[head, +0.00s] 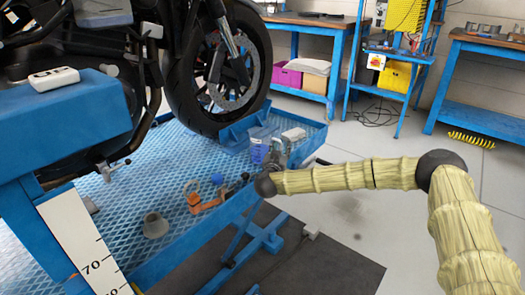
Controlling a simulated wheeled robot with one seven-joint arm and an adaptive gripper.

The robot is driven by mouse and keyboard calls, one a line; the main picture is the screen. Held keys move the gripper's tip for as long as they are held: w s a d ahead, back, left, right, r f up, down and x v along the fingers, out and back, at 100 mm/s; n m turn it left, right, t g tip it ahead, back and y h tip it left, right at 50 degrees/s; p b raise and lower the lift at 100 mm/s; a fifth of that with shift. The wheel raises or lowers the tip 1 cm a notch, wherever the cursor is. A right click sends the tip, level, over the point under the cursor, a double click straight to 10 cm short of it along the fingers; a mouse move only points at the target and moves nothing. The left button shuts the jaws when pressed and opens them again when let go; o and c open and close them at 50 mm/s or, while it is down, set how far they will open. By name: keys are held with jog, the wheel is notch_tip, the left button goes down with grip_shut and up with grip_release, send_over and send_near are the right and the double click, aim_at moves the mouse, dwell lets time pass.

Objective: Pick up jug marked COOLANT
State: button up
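No marking COOLANT can be read in the head view. A small blue container (259,152) with pale marks stands at the far right end of the blue lift platform (185,165), and may be the jug. A white-topped item (293,134) is just right of it, partly hidden by my gripper. My gripper (277,152) is a small grey shape at the end of my arm, close in front of and beside these two. Its fingers are too small and overlapped to tell whether they are open or touching anything.
A motorcycle (215,70) stands on the platform. A grey cup (155,225) and an orange-and-black tool (208,203) lie nearer. A white box (54,79) sits on a blue block. Blue benches (305,85) stand behind; the grey floor at right is mostly clear.

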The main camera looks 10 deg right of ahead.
grip_shut()
jog(key=shift+r, duration=0.2)
dwell(0.4)
jog(key=shift+r+p, duration=1.5)
jog(key=shift+r, duration=3.25)
